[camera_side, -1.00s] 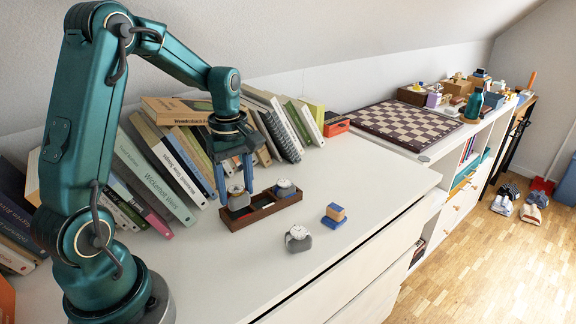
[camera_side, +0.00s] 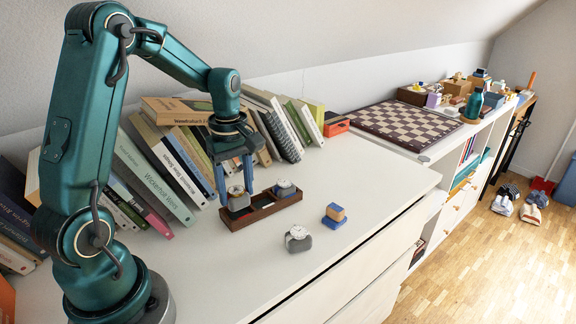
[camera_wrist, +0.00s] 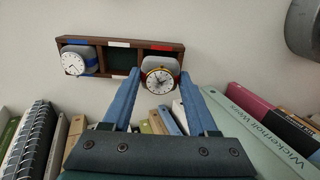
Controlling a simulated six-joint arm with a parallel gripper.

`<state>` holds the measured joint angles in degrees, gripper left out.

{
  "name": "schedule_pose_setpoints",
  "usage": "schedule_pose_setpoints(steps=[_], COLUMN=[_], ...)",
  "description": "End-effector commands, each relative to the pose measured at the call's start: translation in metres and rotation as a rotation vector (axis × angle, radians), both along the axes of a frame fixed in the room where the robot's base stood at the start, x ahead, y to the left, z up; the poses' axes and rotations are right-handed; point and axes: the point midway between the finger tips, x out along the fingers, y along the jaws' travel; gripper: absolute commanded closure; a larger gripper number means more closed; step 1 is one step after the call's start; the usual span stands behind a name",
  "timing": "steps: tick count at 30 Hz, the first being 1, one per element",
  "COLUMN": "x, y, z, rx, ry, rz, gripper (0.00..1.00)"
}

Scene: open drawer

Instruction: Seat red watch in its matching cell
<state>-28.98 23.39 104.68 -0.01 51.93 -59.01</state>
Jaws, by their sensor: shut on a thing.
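The red watch (camera_wrist: 159,79), a white round dial with a red strap on a grey cushion, is between the fingers of my gripper (camera_wrist: 160,105). My gripper (camera_side: 235,190) is shut on it at the left end of the dark wooden box (camera_side: 262,211). In the wrist view the box (camera_wrist: 123,71) has three cells marked blue, white and red. The watch is at the red-marked cell (camera_wrist: 163,47); I cannot tell how deep its cushion sits. A blue-strapped watch (camera_wrist: 74,62) sits in the blue-marked cell. The middle cell is empty.
Another watch on a grey cushion (camera_side: 298,240) and a blue and tan block (camera_side: 334,215) stand on the white top in front of the box. Leaning books (camera_side: 160,165) line the wall close behind my gripper. A chessboard (camera_side: 405,124) lies farther right.

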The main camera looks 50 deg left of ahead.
Motion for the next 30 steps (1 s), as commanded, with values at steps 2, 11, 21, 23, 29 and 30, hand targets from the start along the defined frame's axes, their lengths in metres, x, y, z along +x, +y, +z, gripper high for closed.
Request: schedule_pose_setpoints(steps=[2, 11, 21, 23, 29, 30], x=[0.0, 0.0, 0.0, 0.0, 0.0, 0.0], y=[0.0, 0.0, 0.0, 0.0, 0.0, 0.0], z=[0.0, 0.0, -0.008, -0.009, -0.014, -0.015], rx=[0.0, 0.0, 0.0, -0.001, 0.0, 0.0], ry=[0.0, 0.0, 0.001, 0.001, 0.001, 0.0], rz=[0.0, 0.0, 0.0, 0.0, 0.0, 0.0], gripper=[1.0, 1.0, 1.0, 1.0, 1.0, 1.0])
